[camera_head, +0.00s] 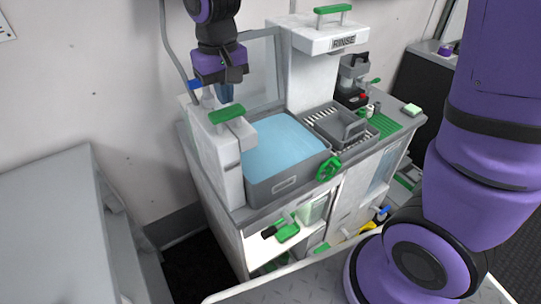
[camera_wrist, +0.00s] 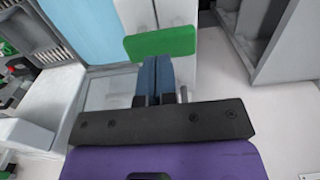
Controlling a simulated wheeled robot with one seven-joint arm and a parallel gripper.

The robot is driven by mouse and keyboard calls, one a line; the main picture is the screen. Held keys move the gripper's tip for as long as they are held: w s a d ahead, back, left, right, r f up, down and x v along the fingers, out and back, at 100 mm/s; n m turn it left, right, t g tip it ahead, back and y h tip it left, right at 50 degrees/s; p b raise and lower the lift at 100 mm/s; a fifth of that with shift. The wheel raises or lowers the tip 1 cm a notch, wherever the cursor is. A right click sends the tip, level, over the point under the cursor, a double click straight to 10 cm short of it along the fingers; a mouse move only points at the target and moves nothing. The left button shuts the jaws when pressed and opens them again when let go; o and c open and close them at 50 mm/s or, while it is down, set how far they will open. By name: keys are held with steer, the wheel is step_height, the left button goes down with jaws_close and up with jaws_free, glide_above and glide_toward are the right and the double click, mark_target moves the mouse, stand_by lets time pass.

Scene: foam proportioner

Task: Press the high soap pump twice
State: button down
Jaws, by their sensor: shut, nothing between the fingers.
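The white dispenser (camera_head: 228,160) at the left of the sink has a green press bar (camera_head: 228,113) on top. It also shows in the wrist view as a green pad (camera_wrist: 160,43) on a white body. My gripper (camera_head: 226,98) points down with its blue fingers shut and empty, just above and behind the bar in the head view. In the wrist view my fingertips (camera_wrist: 155,60) overlap the pad's near edge; I cannot tell whether they touch it. A taller white tower labelled RINSE (camera_head: 318,42) carries another green bar (camera_head: 333,10). No label shows which one is the soap pump.
A grey sink basin (camera_head: 284,185) of blue water sits right of the dispenser, with a clear panel behind it. A grey hose (camera_head: 167,50) runs down beside my gripper. Racks, a green valve wheel (camera_head: 328,167) and a dark coffee-maker-like device (camera_head: 352,80) stand further right.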

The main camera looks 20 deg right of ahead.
mark_target(227, 111)
steer(key=shift+f, duration=0.3)
steer(key=shift+f, duration=2.05)
steer(key=shift+r, duration=2.4)
steer(key=shift+f, duration=0.3)
steer(key=shift+f, duration=2.15)
steer(key=shift+r, duration=2.45)
